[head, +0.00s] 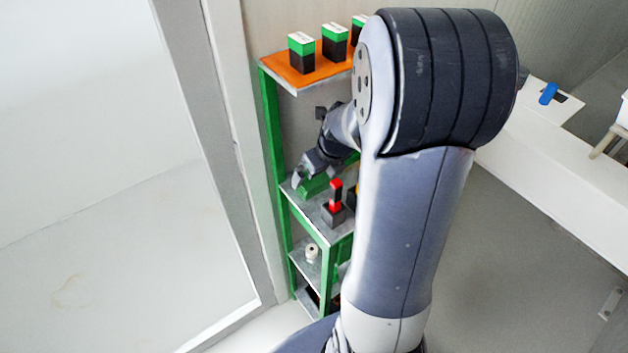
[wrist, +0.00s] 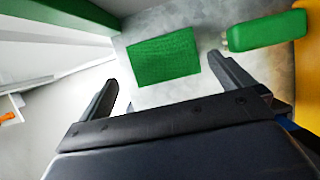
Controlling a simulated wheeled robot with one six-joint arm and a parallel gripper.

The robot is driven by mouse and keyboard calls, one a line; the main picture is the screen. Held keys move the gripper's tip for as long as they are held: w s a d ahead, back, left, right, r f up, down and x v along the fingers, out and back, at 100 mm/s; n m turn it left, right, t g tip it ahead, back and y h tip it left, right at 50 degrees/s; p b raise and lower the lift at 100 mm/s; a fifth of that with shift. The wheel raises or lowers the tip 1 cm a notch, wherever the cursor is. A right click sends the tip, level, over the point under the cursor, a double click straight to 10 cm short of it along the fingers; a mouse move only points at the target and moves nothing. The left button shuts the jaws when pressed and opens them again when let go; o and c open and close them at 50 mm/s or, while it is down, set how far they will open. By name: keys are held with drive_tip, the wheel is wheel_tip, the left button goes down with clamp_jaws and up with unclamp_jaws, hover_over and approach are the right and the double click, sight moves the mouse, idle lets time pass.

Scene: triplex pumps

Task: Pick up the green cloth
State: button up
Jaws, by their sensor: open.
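The green cloth (wrist: 163,57) is a flat, textured dark green rectangle on a grey shelf surface in the wrist view. It lies ahead of my gripper (wrist: 162,72), whose two fingers are spread apart with nothing between them. The right fingertip is close to the cloth's right edge; I cannot tell whether they touch. In the head view my gripper (head: 301,176) is over the left end of the rack's middle shelf (head: 312,212). Green shows just under it there, but I cannot tell if that is the cloth. My arm hides part of the shelf.
A rounded green object (wrist: 268,31) lies right of the cloth, beside something yellow (wrist: 309,60). A red and black item (head: 335,205) stands on the middle shelf. Green and black boxes (head: 301,53) stand on the orange top shelf. A green post (head: 272,130) borders the rack's left side.

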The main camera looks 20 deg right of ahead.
sight(314, 181)
drive_tip(key=shift+x, duration=1.9)
drive_tip(key=shift+w+d, duration=0.1)
drive_tip(key=shift+r, duration=0.1)
drive_tip(key=c, duration=0.7)
drive_tip(key=shift+c, duration=0.2)
